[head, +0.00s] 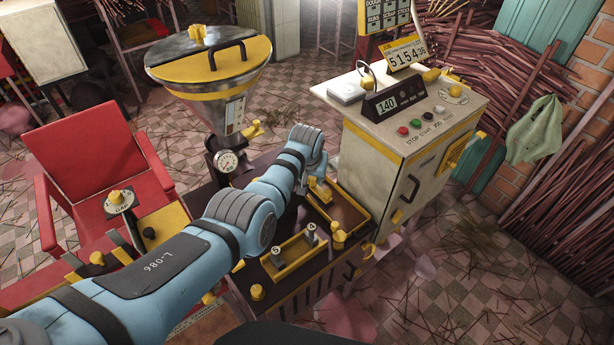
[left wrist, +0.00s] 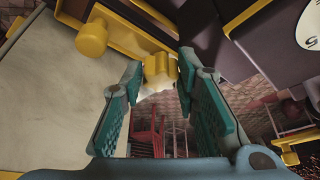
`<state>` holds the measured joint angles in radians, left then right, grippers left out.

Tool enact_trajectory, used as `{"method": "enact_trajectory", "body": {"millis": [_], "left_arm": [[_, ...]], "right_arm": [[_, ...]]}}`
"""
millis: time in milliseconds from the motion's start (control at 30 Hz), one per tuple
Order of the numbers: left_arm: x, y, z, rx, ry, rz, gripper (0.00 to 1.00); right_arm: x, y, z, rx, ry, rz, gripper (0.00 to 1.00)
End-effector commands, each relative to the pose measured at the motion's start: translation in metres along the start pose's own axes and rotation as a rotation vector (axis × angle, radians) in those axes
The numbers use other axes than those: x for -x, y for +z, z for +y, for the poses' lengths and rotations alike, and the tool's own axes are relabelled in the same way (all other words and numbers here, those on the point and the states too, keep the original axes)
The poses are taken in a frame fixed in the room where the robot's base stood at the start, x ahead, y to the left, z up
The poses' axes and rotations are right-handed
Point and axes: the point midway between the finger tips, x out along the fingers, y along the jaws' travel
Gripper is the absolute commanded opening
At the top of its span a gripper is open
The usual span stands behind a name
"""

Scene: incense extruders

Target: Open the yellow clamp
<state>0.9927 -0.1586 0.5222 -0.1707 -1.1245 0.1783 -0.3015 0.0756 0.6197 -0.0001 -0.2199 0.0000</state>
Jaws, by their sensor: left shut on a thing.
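My left gripper (left wrist: 160,80) shows in the left wrist view with its two teal-padded fingers on either side of a yellow block, which looks like the handle of the yellow clamp (left wrist: 160,66). The gripper is shut on it at the fingertips. In the head view my left arm reaches from the lower left to the machine between the hopper and the control cabinet. A yellow part that looks like the clamp (head: 320,190) shows just below the wrist there. The fingers and their contact are mostly hidden in that view. My right gripper is not in view.
A steel hopper with a yellow lid (head: 208,68) stands behind the arm, with a dial gauge (head: 227,160) below. The cream control cabinet (head: 385,165) stands close on the right. A yellow tray (head: 292,258) holds small grey pieces in front. A red chair (head: 92,165) is at left.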

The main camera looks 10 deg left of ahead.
Motion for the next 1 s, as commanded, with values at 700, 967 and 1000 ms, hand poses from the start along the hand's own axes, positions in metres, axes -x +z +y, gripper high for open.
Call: {"method": "enact_trajectory", "body": {"millis": [700, 967, 1000], "left_arm": [[-0.0052, 0.0122, 0.0102, -0.002, 0.025, -0.031, 0.0], [-0.0043, 0.0108, 0.0086, 0.001, 0.023, -0.027, 0.48], [-0.0039, 0.0101, 0.0077, 0.002, 0.023, -0.024, 0.48]], "right_arm": [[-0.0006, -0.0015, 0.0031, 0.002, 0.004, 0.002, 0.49], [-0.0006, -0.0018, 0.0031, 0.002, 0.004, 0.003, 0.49], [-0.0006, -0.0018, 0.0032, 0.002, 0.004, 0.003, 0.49]]}}
